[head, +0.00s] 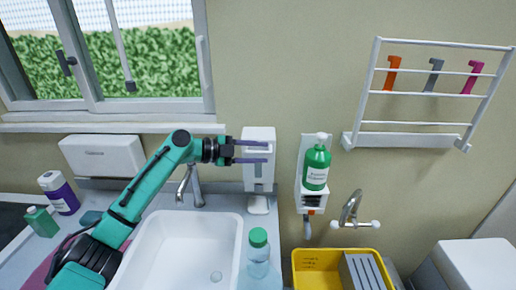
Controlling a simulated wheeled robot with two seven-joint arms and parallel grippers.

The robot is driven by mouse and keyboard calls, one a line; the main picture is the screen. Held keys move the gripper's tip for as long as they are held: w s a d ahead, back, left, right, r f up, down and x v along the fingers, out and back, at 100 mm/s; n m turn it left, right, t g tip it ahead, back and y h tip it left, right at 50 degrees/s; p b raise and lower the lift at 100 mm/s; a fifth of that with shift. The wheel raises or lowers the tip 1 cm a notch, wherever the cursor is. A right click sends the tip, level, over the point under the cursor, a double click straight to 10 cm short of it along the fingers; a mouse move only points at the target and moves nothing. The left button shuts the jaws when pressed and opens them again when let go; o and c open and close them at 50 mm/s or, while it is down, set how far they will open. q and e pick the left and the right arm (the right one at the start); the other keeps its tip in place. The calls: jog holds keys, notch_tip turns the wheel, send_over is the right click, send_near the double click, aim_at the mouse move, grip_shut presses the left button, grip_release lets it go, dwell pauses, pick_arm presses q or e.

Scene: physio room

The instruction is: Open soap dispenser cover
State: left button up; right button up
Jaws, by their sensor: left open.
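The white soap dispenser (258,174) is mounted on the wall to the right of the sink tap. My left gripper (268,151) reaches in from the left with its two dark fingers apart, one above the other, in front of the dispenser's upper part. The gripper is open and I see nothing held between the fingers. Whether the fingers touch the cover cannot be told. The dispenser's cover looks closed, though the fingers hide part of it. My right gripper is not in view.
A sink (190,250) with a tap (193,186) lies below. A green-capped bottle (258,258) stands under the dispenser. A green pump bottle (316,166) hangs in a wall holder on the right. A yellow bin (318,262) is at the lower right.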

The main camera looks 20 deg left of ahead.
pick_arm(q)
grip_shut()
dwell(1.4)
